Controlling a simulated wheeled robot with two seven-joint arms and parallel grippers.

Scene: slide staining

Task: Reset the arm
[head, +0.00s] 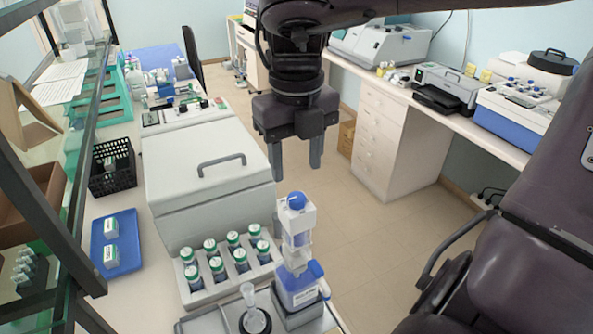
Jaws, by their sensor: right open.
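My right gripper (297,160) hangs in the upper middle of the head view, pointing down with its two fingers apart and nothing between them. Its arm comes in from the right and passes over the top of the picture. The gripper is above and beyond a blue and white bottle-like device (297,250) with a blue cap, apart from it. My left gripper is not in view.
A white lidded box (205,175) stands left of the gripper. In front of it a rack (198,297) holds several green-capped bottles. A blue tray (127,255), a black basket (112,168) and a glass shelf are at left. Open floor (375,240) lies right.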

